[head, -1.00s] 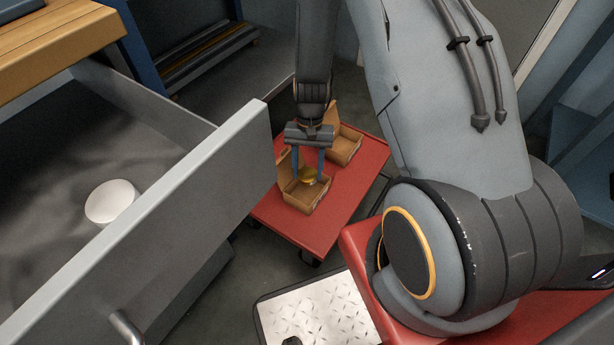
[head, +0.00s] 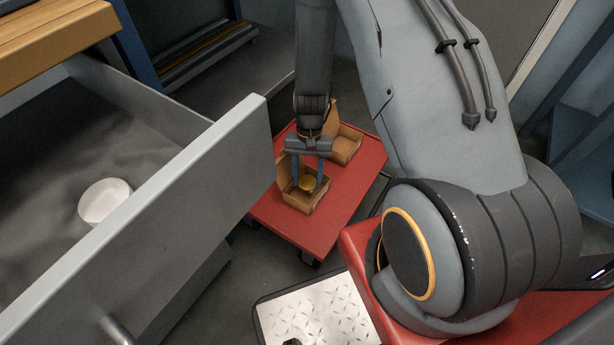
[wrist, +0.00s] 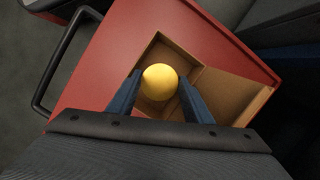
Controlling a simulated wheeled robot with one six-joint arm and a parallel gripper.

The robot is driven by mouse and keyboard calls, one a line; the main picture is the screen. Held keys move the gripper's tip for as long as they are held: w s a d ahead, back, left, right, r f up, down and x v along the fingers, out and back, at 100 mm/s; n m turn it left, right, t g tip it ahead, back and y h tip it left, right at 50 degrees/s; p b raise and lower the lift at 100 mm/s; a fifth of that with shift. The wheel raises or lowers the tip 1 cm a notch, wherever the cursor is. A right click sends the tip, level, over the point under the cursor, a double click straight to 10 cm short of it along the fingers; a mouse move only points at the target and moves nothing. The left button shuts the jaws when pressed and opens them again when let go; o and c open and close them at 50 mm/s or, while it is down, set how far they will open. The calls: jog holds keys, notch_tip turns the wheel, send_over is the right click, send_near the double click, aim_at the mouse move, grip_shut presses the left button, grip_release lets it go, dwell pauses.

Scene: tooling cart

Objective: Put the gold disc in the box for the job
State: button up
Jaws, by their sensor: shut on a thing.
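The gold disc (wrist: 160,82) is between the two blue fingers of my gripper (wrist: 158,86), which is shut on it. In the head view the disc (head: 307,183) shows between the fingertips of my gripper (head: 307,180), over the nearer open cardboard box (head: 291,200). In the wrist view the box (wrist: 215,85) lies below and around the disc, with its flap to the right. I cannot tell whether the disc touches the box floor. A second cardboard box (head: 343,148) stands behind, partly hidden by my gripper.
Both boxes stand on a red cart top (head: 325,222), with bare surface in front and to the right. An open grey drawer (head: 225,165) at left holds a white disc (head: 104,200). The cart's dark handle (wrist: 60,60) shows in the wrist view.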

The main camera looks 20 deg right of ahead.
jog(key=o, duration=1.4)
jog(key=shift+o, duration=0.2)
jog(key=shift+r, duration=0.1)
jog(key=w+a+r+n+p, duration=0.1)
jog(key=a+r, duration=0.1)
jog(key=r, duration=0.9)
jog(key=w+a+r+n+p, duration=0.1)
jog(key=r+p, duration=0.1)
jog(key=r, duration=1)
jog(key=s+a+r+n+t, duration=0.1)
jog(key=s+a+r+n, duration=0.2)
jog(key=s+r, duration=0.7)
jog(key=s+a+r+n+t, duration=0.1)
jog(key=s+a+r+n, duration=0.2)
jog(key=s+r, duration=0.7)
jog(key=shift+a+n+t+h, duration=0.4)
jog(key=shift+a, duration=0.5)
jog(key=shift+w+r, duration=0.1)
jog(key=shift+r, duration=0.05)
